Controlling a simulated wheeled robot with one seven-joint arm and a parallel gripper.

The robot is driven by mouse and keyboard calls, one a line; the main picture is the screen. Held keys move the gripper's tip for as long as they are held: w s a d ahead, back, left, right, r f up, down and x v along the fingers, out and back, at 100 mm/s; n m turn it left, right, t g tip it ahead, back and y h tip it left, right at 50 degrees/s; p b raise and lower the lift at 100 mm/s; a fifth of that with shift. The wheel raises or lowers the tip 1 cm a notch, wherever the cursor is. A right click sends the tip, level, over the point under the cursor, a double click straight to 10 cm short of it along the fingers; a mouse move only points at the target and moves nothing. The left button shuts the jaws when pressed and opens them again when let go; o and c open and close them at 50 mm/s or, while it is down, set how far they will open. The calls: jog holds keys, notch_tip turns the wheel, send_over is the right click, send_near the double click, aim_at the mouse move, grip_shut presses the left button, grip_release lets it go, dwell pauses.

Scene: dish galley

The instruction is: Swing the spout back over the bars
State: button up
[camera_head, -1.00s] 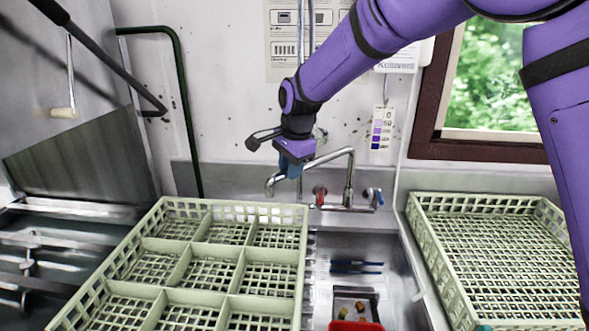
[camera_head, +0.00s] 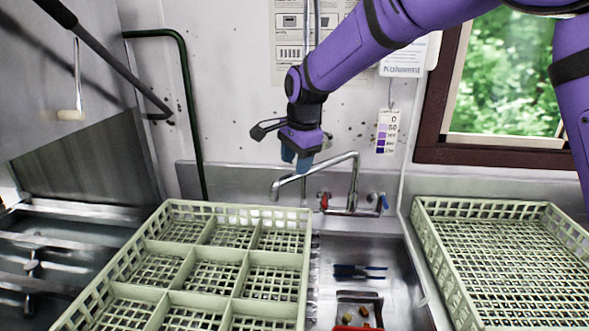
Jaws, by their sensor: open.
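The metal spout (camera_head: 318,171) rises from the tap body on the sink's back wall. It reaches left, and its downturned tip sits near the back right corner of the divided rack. The tap has a red handle (camera_head: 324,200) and a blue handle (camera_head: 380,202). My gripper (camera_head: 296,165) points down at the spout's left part, with blue fingertips just above or behind it. It is open and holds nothing. I cannot tell whether the fingers touch the spout. No part I can name as the bars is clear; metal rails (camera_head: 32,262) show at the far left.
A pale green divided rack (camera_head: 160,219) stands left of the sink basin (camera_head: 338,250). A second pale rack (camera_head: 432,248) stands on the right. The basin holds a dark blue-handled item (camera_head: 358,271) and a strainer tray (camera_head: 357,297). A dark green pipe (camera_head: 188,100) stands behind.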

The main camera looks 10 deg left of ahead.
notch_tip(320, 180, up, 8)
jog(key=s+d, duration=0.1)
jog(key=shift+f, duration=0.2)
jog(key=shift+d, duration=0.1)
jog(key=s+d+r+n+t, duration=0.1)
jog(key=s+d+r, duration=0.25)
jog(key=d, duration=0.45)
jog(key=s+d+r+n, duration=0.2)
jog(key=s+d, duration=0.3)
jog(key=d, duration=0.3)
jog(key=s+d+r+n+t, duration=0.1)
jog(key=s+d+r, duration=0.1)
jog(key=s+d, duration=0.35)
jog(key=s+d+f+n, duration=0.2)
jog(key=s+d, duration=0.5)
jog(key=s, duration=0.2)
jog(key=s+d+f+n+t+h, duration=0.1)
jog(key=s+d+f+n, duration=0.2)
jog(key=s+d, duration=0.4)
jog(key=shift+s+d+f+t+h, duration=0.15)
jog(key=shift+s+t+h, duration=0.15)
jog(key=shift+s, duration=0.6)
